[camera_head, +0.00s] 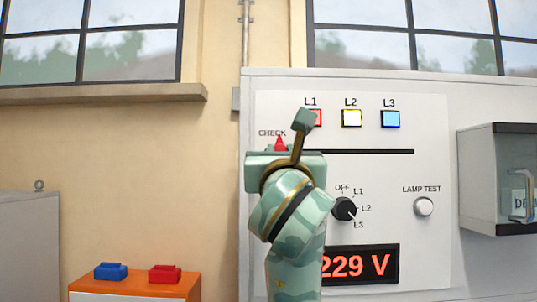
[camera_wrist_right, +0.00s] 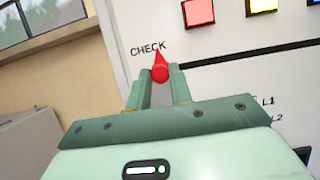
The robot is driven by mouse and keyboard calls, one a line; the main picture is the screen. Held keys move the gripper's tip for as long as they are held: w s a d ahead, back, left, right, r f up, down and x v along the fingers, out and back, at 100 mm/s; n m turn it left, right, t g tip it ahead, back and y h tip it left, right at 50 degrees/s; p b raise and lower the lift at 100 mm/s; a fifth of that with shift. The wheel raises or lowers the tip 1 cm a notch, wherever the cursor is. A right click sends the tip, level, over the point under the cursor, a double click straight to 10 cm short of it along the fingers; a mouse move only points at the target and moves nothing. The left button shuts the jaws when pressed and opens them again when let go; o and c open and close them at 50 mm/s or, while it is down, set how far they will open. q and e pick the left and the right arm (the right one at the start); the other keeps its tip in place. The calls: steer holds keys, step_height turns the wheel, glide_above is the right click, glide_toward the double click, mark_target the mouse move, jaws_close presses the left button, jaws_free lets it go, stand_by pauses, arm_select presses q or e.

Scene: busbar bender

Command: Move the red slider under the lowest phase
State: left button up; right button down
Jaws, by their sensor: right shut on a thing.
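The red slider (camera_head: 281,144) is a pointed marker at the left end of the dark horizontal slot (camera_head: 370,151), just under the CHECK label. It also shows in the right wrist view (camera_wrist_right: 160,72), between my fingertips. My right gripper (camera_wrist_right: 159,88) is shut on it; in the head view my arm and hand hide part of the slot's left end. The lamps L1 (camera_head: 317,118) red, L2 (camera_head: 351,118) yellow and L3 (camera_head: 391,119) blue sit above the slot. The display (camera_head: 362,264) reads 229 V. My left gripper is not in view.
A black selector knob (camera_head: 344,209) marked OFF, L1, L2, L3 lies below the slot; its white mark points lower right. A lamp test button (camera_head: 424,206) is further right. The slot's right part is clear. An orange box (camera_head: 135,286) has blue and red buttons.

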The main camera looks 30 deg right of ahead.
mark_target(312, 144)
steer(key=s+d, duration=0.1)
steer(key=d, duration=0.1)
steer(key=s+d, duration=0.2)
steer(key=d, duration=0.1)
steer(key=shift+s+d, duration=0.25)
steer(key=shift+d, duration=0.05)
steer(key=shift+a, duration=0.1)
steer(key=shift+w, duration=0.1)
steer(key=c, duration=1.3)
jaws_free()
steer(key=shift+a, duration=0.1)
steer(key=b+v, duration=0.8)
steer(key=v, duration=0.8)
steer(key=shift+f, duration=0.1)
